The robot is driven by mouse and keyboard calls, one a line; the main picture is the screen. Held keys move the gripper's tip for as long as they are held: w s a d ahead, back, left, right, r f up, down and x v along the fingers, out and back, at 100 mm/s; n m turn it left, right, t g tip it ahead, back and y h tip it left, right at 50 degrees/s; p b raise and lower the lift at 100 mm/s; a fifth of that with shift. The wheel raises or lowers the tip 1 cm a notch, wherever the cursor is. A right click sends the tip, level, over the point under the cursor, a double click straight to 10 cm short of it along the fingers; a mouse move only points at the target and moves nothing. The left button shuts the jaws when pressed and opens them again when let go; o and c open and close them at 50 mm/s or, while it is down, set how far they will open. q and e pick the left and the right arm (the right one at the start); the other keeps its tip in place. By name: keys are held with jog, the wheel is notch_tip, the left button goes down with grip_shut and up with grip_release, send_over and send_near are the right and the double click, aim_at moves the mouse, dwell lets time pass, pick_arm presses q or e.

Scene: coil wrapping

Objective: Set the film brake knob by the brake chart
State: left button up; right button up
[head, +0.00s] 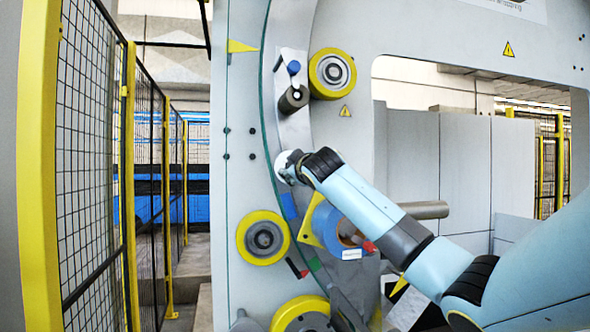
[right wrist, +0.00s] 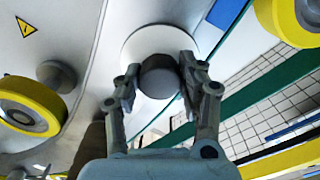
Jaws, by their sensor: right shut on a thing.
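In the right wrist view, a dark grey round knob (right wrist: 159,78) stands out from a white disc (right wrist: 140,42) on the machine's face. My right gripper (right wrist: 160,84) has one finger on each side of the knob and is shut on it. In the head view, my right arm reaches in from the right, and its gripper (head: 292,168) is at the white disc (head: 283,160) on the curved ring. The gripper hides most of the knob there. No marks on the disc can be read. No readable brake chart shows. My left gripper is not in view.
A blue film roll (head: 326,222) sits below my right gripper, with a yellow bracket beside it. Yellow-rimmed wheels (head: 333,74) (head: 263,238) are above and below. A yellow-framed mesh fence (head: 130,150) stands at the left. A partly cut-off sign is at the top right.

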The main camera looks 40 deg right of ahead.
jog(key=shift+n, duration=1.1)
jog(key=o, duration=1.2)
jog(key=v, duration=1.2)
